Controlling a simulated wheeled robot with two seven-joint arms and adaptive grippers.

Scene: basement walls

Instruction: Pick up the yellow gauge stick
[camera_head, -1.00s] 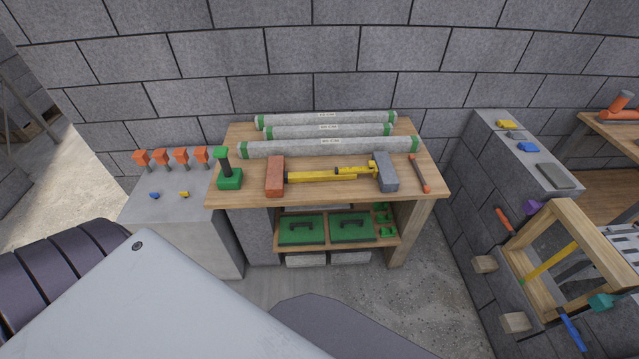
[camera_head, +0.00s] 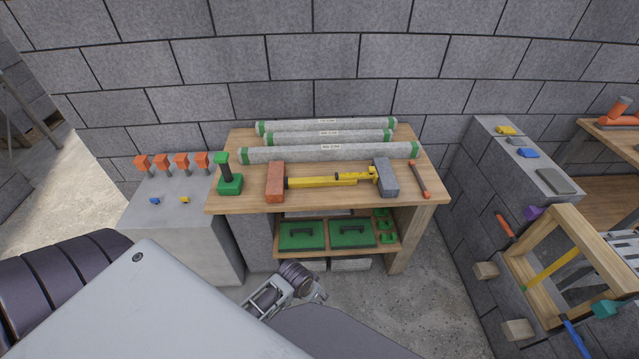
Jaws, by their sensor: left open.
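The yellow gauge stick (camera_head: 330,181) lies across the wooden workbench top (camera_head: 330,200). Its left end is by an orange-red brick (camera_head: 275,182) and its right end by a grey block (camera_head: 386,178); whether it rests on or against them I cannot tell. My left gripper (camera_head: 288,291) shows low in front of the bench, below the lower shelf. It is open, with nothing seen in it, and well apart from the stick. My own grey body panel and arm hide part of the lower left. My right gripper is not in view.
Several green-ended grey rolls (camera_head: 328,151) lie behind the stick. A green-handled tool (camera_head: 229,178) stands left, and an orange-handled tool (camera_head: 418,180) lies right. Green cases (camera_head: 302,235) fill the shelf. A wooden frame (camera_head: 560,255) stands right. Floor before the bench is clear.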

